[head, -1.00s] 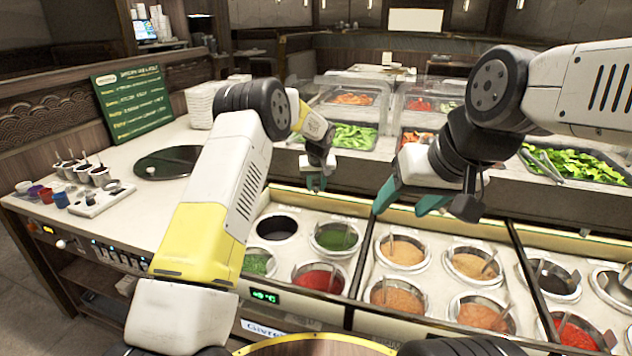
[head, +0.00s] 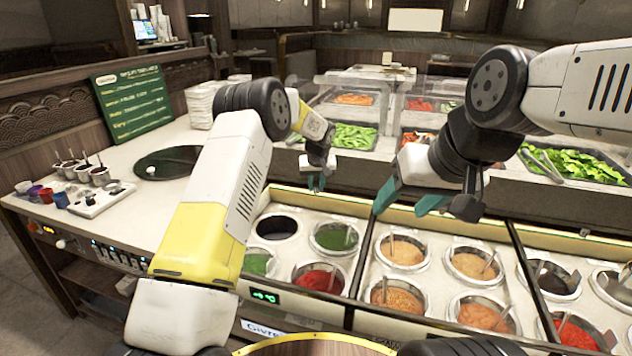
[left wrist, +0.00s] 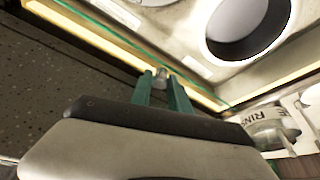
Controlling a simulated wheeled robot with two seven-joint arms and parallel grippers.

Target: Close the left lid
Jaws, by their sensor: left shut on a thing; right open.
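My left gripper (head: 316,182) is at the back edge of the left sauce well (head: 345,208), fingers pointing down. In the left wrist view its green fingers (left wrist: 162,80) are shut on a small grey metal handle (left wrist: 161,74) beside a pale strip with a green edge. I take this as the left lid's handle; the lid panel itself cannot be clearly made out. The dark, red and green sauces of the left well show uncovered in the head view. My right gripper (head: 410,198) is open and empty above the back of the middle well.
The middle well (head: 425,270) holds several orange-brown sauces with ladles. Salad trays (head: 350,137) under clear guards stand behind. The white counter (head: 140,215) at left carries small cups, a round dark plate (head: 168,162) and a green menu board (head: 133,103).

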